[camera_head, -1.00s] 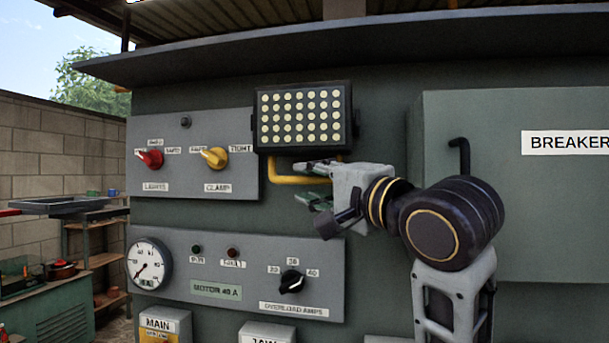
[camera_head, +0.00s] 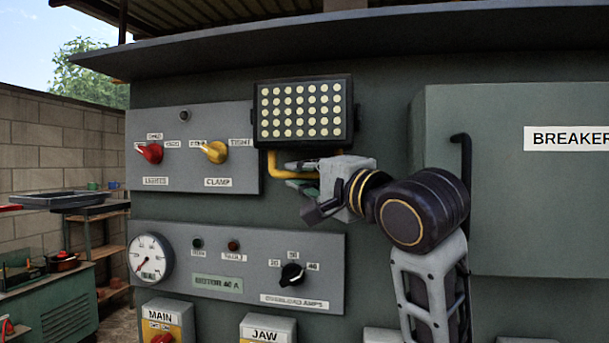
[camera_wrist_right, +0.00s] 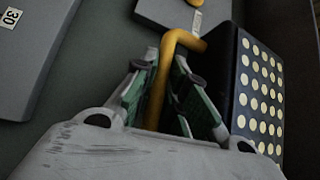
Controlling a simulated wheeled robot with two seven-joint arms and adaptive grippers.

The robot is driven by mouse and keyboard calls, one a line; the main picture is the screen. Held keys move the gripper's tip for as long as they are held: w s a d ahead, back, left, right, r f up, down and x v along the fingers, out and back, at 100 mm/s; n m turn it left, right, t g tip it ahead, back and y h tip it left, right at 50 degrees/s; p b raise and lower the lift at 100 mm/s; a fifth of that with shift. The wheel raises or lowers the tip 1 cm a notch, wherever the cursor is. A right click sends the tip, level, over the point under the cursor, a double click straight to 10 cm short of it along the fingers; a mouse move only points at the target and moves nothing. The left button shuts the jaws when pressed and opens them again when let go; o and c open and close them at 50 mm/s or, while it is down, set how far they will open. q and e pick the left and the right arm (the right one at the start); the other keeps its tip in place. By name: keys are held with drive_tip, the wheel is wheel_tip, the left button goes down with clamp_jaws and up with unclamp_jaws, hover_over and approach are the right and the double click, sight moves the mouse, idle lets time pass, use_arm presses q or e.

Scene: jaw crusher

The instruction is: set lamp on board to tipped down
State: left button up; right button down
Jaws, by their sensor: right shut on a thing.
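The lamp (camera_head: 304,112) is a dark rectangular panel with rows of pale round lights, mounted on the green board (camera_head: 385,110). A yellow bar handle (camera_head: 272,166) hangs below it. My right gripper (camera_head: 290,173) is at the handle, just under the lamp. In the right wrist view, the yellow handle (camera_wrist_right: 163,75) runs between the two green-padded fingers of my right gripper (camera_wrist_right: 163,95), which is shut on it. The lamp (camera_wrist_right: 258,95) shows to the right there. Part of the handle is hidden behind the fingers in the head view. My left gripper is not in view.
A grey panel with a red knob (camera_head: 150,153) and a yellow knob (camera_head: 214,152) is left of the lamp. A lower panel has a gauge (camera_head: 150,259) and a black knob (camera_head: 292,275). The breaker box (camera_head: 500,200) stands to the right. A ledge (camera_head: 320,50) overhangs above.

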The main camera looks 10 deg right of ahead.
drive_tip(key=shift+f, duration=0.1)
idle(0.3)
drive_tip(key=shift+w+d+n+t+y+b, duration=0.15)
drive_tip(key=shift+w+n+t+y+b, duration=0.2)
drive_tip(key=shift+w+n+b, duration=0.35)
drive_tip(key=shift+w+d+r+n+t+y+b, duration=0.25)
drive_tip(key=shift+w+n+y+b, duration=0.3)
drive_tip(key=shift+n+b, duration=0.1)
